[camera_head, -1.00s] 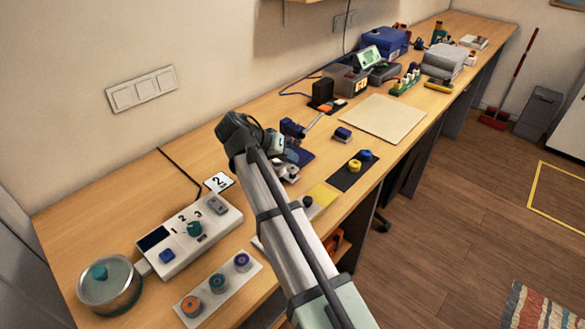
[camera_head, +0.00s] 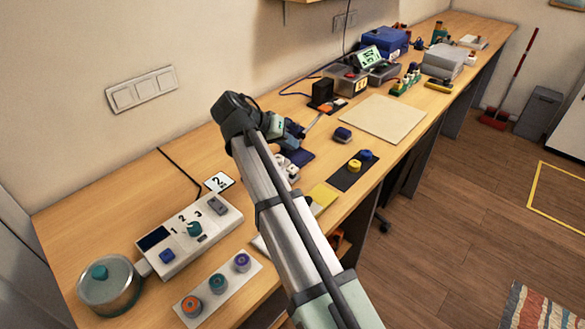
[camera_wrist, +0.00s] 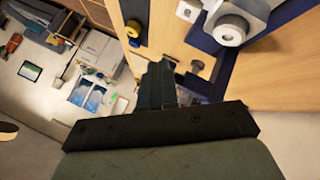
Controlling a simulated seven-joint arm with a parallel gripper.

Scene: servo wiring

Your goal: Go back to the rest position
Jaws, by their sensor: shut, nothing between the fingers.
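My gripper (camera_wrist: 160,76) shows in the wrist view with its dark fingers together and nothing between them. It hangs above the bench, and the floor shows beyond the bench edge. In the head view my arm reaches over the wooden bench (camera_head: 130,198) and hides most of the gripper. A grey-white part with a round knob (camera_wrist: 232,29) and a dark blue base (camera_wrist: 203,40) are to the right of the fingers in the wrist view and look apart from them.
A dark mat (camera_head: 345,180) holds two round pieces. A pale board (camera_head: 383,119) lies clear further back.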

